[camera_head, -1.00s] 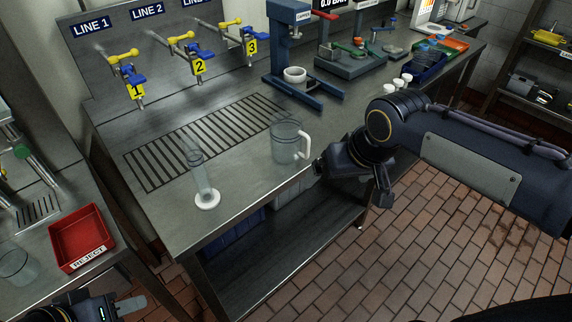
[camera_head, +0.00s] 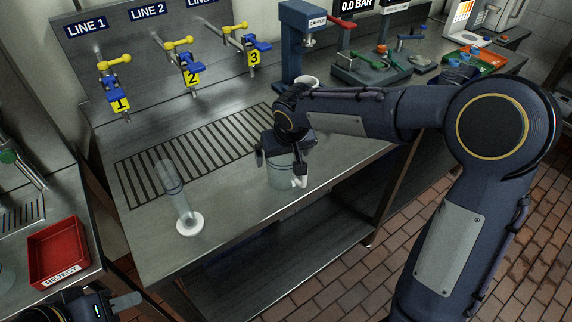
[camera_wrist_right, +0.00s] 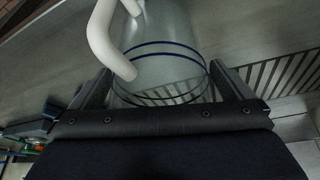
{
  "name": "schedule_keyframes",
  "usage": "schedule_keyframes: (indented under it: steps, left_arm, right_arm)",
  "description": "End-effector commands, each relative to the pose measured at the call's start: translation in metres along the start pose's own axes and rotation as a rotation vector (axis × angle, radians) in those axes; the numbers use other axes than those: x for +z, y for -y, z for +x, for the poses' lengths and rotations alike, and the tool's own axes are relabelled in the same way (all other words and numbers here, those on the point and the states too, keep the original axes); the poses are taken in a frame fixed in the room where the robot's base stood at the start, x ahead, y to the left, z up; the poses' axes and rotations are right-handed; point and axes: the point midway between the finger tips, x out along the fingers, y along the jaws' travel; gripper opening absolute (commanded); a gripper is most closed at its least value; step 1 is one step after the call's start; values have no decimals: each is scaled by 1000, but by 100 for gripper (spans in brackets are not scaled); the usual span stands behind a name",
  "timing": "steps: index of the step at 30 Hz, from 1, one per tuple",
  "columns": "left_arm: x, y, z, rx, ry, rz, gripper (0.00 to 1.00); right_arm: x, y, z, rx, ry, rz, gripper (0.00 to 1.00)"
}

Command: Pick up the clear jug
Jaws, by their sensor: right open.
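The clear jug (camera_head: 279,177) stands upright near the front edge of the steel bench, partly hidden by my right arm. My right gripper (camera_head: 282,172) is open above it, with one finger at each side of the jug. The right wrist view shows the clear jug (camera_wrist_right: 172,50) with blue rings between the spread fingers, and its white handle (camera_wrist_right: 103,38) beside the left finger. I cannot tell whether the fingers touch it. My left gripper (camera_head: 118,303) is at the bottom left, away from the jug and partly cut off by the frame edge.
A clear tube on a white base (camera_head: 189,224) stands left of the jug. A slotted drain grate (camera_head: 190,155) lies behind, under several numbered valves. A blue press (camera_head: 297,45) stands behind my right arm. A red reject bin (camera_head: 60,245) sits on the left bench.

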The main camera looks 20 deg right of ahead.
Motion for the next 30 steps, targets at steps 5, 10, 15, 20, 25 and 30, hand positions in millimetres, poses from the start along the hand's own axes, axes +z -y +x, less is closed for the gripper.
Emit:
schedule_keyframes:
  steps: [5, 10, 15, 20, 25, 30]
  left_arm:
    - [0, 0, 0, 0, 0, 0, 36]
    - [0, 0, 0, 0, 0, 0, 36]
    - [0, 0, 0, 0, 0, 0, 36]
    - [0, 0, 0, 0, 0, 0, 36]
    - [0, 0, 0, 0, 0, 0, 36]
    - [0, 0, 0, 0, 0, 0, 36]
  right_arm:
    - [0, 0, 3, 0, 0, 0, 100]
    - [0, 0, 3, 0, 0, 0, 88]
    - [0, 0, 3, 0, 0, 0, 66]
    - [0, 0, 2, 0, -1, 0, 52]
    - [0, 0, 2, 0, -1, 0, 52]
    - [-4, 0, -5, 0, -4, 0, 52]
